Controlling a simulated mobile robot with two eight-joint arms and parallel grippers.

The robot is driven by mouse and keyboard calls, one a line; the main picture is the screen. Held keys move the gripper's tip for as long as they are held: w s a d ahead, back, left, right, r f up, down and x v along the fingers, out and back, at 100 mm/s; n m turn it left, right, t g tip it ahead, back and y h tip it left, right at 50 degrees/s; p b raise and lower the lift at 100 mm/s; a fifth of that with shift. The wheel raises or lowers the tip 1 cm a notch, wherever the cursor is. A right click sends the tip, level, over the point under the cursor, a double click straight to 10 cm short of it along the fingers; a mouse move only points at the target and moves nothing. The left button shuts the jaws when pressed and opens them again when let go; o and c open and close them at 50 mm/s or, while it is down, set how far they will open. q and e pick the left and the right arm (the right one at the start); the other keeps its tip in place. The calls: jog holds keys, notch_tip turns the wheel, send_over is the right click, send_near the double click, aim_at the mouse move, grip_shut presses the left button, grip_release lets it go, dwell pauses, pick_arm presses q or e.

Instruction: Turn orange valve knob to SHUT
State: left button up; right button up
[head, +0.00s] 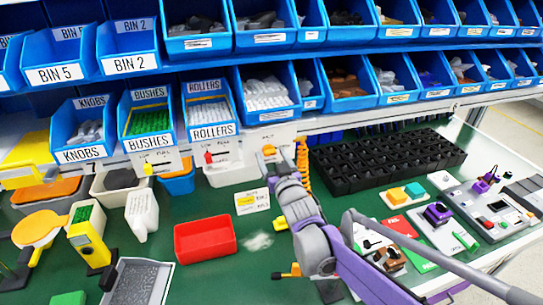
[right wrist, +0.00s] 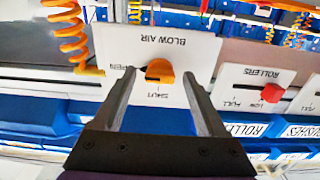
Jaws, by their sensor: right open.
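The orange valve knob (right wrist: 159,71) sits on a white panel (right wrist: 190,48) marked BLOW AIR, which appears upside down in the right wrist view. The knob's dark pointer end is at the left, towards the partly hidden OPEN label; the SHUT label is below the knob. My right gripper (right wrist: 159,76) is open, with one finger on each side of the knob. I cannot tell whether the fingers touch it. In the head view my right gripper (head: 270,158) reaches the shelf edge and largely hides the panel. My left gripper is not in view.
A ROLLERS panel with a red knob (right wrist: 271,92) is beside the valve panel. An orange coiled hose (head: 303,165) hangs close to my right gripper. Blue bins (head: 207,128) stand above. A red tray (head: 205,239) and a black crate (head: 385,160) are on the green bench.

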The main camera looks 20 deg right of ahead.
jog(key=shift+w, duration=0.25)
jog(key=shift+c, duration=0.2)
grip_shut()
